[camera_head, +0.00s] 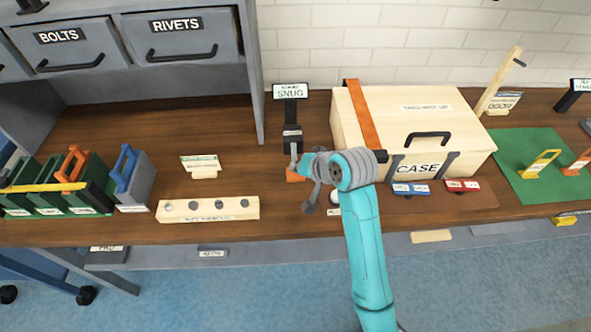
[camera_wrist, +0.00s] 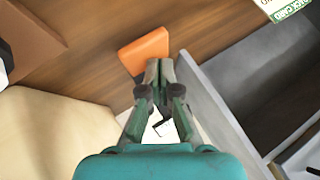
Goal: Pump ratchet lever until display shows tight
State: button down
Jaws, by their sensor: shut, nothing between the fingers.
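The display (camera_head: 290,91) on a dark post reads SNUG. Below it stands a dark ratchet unit (camera_head: 292,136) left of the case, with a pale upright bar. An orange piece (camera_head: 296,175), which looks like the lever's grip, shows at its base, partly hidden by my arm. In the wrist view the orange piece (camera_wrist: 143,50) lies just beyond my fingertips. My gripper (camera_wrist: 158,66) is shut and empty, close to the orange piece; I cannot tell whether they touch.
A wooden case (camera_head: 440,115) with an orange strap (camera_head: 362,115) stands right of the ratchet. A wooden block with holes (camera_head: 208,208) and small cards (camera_head: 200,166) lie to the left. Green holders (camera_head: 60,187) stand further left. A drawer cabinet (camera_head: 128,45) overhangs the back left.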

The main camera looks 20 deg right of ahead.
jog(key=shift+f, duration=1.2)
dwell(1.3)
dwell(0.4)
jog(key=shift+r, duration=2.25)
jog(key=shift+r, duration=0.1)
jog(key=shift+r, duration=2.45)
